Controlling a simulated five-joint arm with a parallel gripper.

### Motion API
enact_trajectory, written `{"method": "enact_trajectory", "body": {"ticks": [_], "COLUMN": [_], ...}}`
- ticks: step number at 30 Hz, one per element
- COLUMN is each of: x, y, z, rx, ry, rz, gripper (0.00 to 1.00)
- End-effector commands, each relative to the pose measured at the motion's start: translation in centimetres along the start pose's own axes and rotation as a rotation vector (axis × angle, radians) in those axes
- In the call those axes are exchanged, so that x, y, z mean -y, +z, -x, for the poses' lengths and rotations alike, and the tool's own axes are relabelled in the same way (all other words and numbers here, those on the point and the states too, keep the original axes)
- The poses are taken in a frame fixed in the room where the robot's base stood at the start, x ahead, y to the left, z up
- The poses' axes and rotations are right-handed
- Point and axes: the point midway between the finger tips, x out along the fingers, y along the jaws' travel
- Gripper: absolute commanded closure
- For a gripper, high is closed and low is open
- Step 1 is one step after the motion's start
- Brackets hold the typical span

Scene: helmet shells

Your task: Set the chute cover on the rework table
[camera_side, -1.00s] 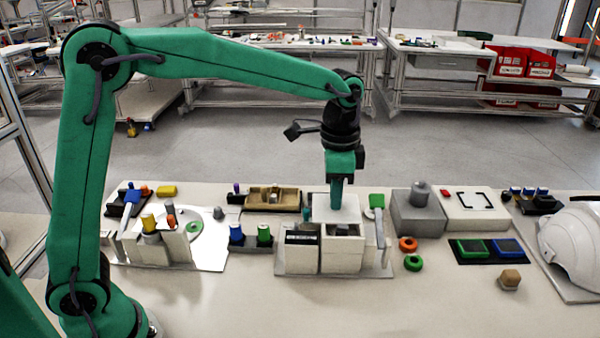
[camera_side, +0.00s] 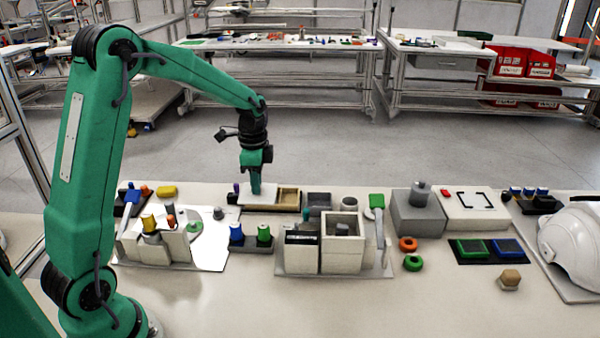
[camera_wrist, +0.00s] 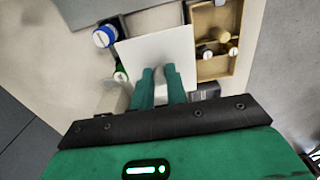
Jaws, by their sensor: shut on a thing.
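My gripper (camera_side: 255,188) is shut on a flat white plate, the chute cover (camera_side: 260,198). The plate is roughly level and held above the bench, in front of part of the wooden tray (camera_side: 288,199) in the side view. In the wrist view my gripper (camera_wrist: 161,72) has both fingers against the white cover (camera_wrist: 158,48), which hides what is under it. The pale box (camera_side: 342,258) at the middle of the bench has an open top with a dark grey block (camera_side: 342,229) inside. I cannot tell which surface is the rework table.
Blue (camera_side: 236,233) and green (camera_side: 264,234) capped pieces stand in front of the cover. A green-headed tool (camera_side: 377,202) rises right of the box. A grey block with a knob (camera_side: 419,208) and a white helmet shell (camera_side: 575,245) are further right.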

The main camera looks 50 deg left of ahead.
Motion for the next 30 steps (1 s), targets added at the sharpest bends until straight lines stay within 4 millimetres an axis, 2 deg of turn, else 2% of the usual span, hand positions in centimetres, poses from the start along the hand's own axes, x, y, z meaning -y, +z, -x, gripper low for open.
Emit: {"method": "enact_trajectory", "body": {"ticks": [3,11,24,30], "x": [0.3,0.3,0.3,0.3], "y": [0.6,0.7,0.6,0.6], "z": [-0.2,-0.8,-6.1,-6.5], "rx": [0.0,0.0,0.0,-0.001], "ry": [0.0,0.0,0.001,-0.001], "rz": [0.001,0.0,0.0,0.001], "gripper": [1.0,1.0,1.0,1.0]}}
